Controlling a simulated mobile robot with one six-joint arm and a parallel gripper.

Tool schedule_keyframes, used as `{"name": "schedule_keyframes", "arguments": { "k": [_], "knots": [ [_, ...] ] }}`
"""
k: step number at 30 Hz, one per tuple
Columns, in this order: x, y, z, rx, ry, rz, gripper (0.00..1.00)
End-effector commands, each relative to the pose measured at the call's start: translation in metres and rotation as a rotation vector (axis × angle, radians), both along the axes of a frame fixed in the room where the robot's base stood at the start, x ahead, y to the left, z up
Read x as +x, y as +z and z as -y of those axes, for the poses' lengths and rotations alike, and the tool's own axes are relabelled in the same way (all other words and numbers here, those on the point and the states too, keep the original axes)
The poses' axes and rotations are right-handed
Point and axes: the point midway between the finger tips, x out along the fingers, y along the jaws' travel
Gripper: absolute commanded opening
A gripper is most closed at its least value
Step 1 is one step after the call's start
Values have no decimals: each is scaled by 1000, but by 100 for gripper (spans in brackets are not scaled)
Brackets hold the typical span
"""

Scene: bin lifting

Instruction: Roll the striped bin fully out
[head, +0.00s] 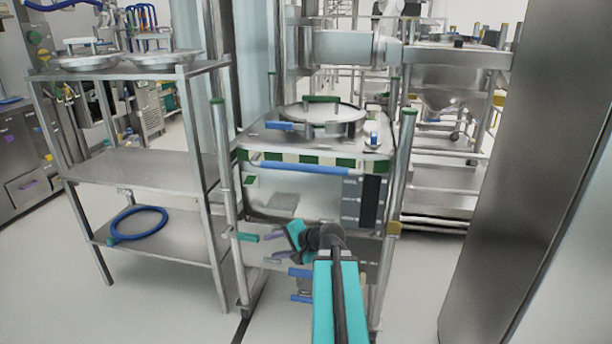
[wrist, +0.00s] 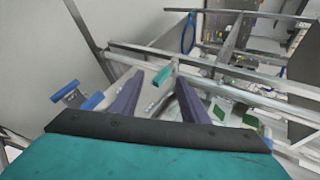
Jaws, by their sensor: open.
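The striped bin (head: 315,190) is a steel box with a green-and-white checked band (head: 310,158) and a blue bar (head: 305,167) across its front. It stands between two upright posts in the middle of the head view. My gripper (head: 272,248) is open and empty in front of the bin's lower left front. A green handle (head: 245,237) lies just left of the fingers. In the wrist view a green handle (wrist: 162,75) shows between the two purple fingertips (wrist: 160,80); I cannot tell whether they touch it. Green patches (wrist: 222,111) show at the right there.
A steel shelf rack (head: 130,170) with a blue hose coil (head: 138,223) stands at the left. A wide steel column (head: 520,170) stands at the right. Blue handles (head: 300,272) sit low, below my gripper. The floor (head: 420,270) between bin and column is clear.

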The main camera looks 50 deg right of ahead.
Motion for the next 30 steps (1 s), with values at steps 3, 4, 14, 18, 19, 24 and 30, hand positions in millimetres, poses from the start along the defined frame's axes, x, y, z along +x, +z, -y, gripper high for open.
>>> {"name": "schedule_keyframes", "arguments": {
  "k": [3,4,14,18,19,24,30],
  "knots": [
    [-13,44,42,15,-94,94,41],
    [-17,55,51,20,-117,117,41],
    [-75,174,135,54,-319,365,41],
    [-93,204,151,59,-361,426,41],
    [-95,208,153,61,-367,434,41],
    [-101,218,158,64,-379,454,41],
    [-101,218,158,64,-379,454,41]
  ]
}}
